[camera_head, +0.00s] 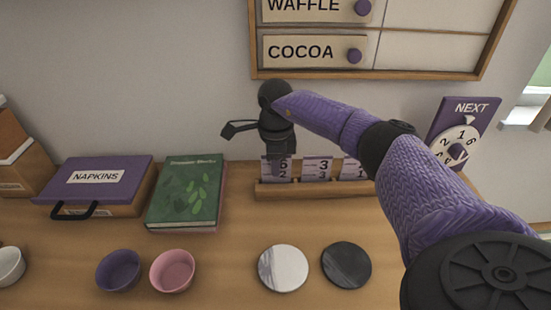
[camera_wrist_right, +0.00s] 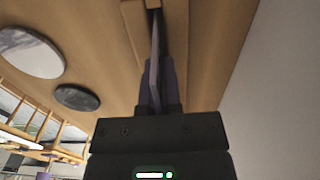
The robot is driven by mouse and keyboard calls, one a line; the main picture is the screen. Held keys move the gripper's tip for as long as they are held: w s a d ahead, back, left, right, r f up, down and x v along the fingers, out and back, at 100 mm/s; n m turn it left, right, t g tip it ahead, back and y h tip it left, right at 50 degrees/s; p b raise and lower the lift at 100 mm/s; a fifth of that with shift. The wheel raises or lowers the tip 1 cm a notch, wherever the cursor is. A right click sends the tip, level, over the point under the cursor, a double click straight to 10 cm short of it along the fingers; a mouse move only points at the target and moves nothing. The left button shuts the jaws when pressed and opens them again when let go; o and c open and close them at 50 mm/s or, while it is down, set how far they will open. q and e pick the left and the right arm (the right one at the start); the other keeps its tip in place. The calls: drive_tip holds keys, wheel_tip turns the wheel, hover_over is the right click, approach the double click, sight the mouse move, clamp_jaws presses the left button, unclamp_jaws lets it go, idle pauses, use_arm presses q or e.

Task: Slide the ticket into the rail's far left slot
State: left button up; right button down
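The wooden rail (camera_head: 318,190) stands on the counter against the wall, with several pale numbered tickets along it. My right gripper (camera_head: 279,168) points down over its left end. In the right wrist view, my right gripper (camera_wrist_right: 156,88) has its purple fingers closed on both sides of a thin ticket (camera_wrist_right: 155,62), seen edge-on. In the head view, a ticket with numbers (camera_head: 283,173) shows behind the fingers at the rail's left end, partly hidden. The held ticket's far edge lies at the rail (camera_wrist_right: 147,20); how deep it sits cannot be told. My left gripper is out of view.
A green book (camera_head: 187,190) and a purple napkins box (camera_head: 95,186) are left of the rail. A white disc (camera_head: 283,268) and dark disc (camera_head: 346,265) lie in front. Purple (camera_head: 118,270) and pink (camera_head: 172,270) bowls stand front left. A NEXT dial (camera_head: 458,140) is at right.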

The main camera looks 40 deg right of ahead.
drive_tip(key=c, duration=0.7)
unclamp_jaws()
drive_tip(key=shift+c, duration=0.2)
drive_tip(key=shift+r, duration=0.15)
wheel_tip(320, 180, up, 10)
drive_tip(key=p, duration=0.2)
drive_tip(key=shift+p, duration=0.3)
